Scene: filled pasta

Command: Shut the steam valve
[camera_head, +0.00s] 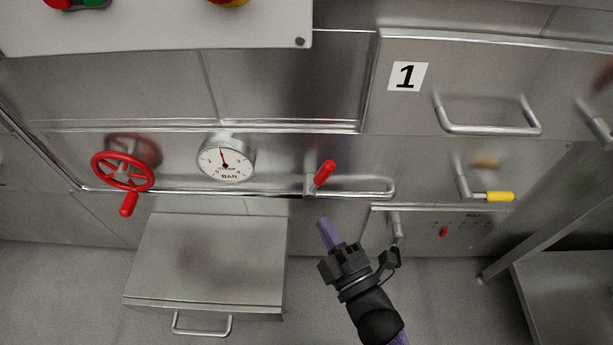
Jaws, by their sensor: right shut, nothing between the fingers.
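A red handwheel (123,172) with a red crank knob (129,204) hanging at its lower edge is on the steel front at the left. A round steam gauge (225,160) marked BAR is right of it. A lever with a red grip (324,173) stands tilted up to the right on the horizontal pipe (360,191). I cannot tell which of the two is the steam valve. My right gripper (323,222) has purple fingers, shut and empty, and shows below the red lever, apart from it in the picture. My left gripper is out of view.
A steel box (205,260) with a front handle stands below the gauge. A drawer marked 1 (407,76) with a bar handle is at the upper right. A yellow-tipped lever (499,196) is below it. A steel shelf (575,270) is at the right edge.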

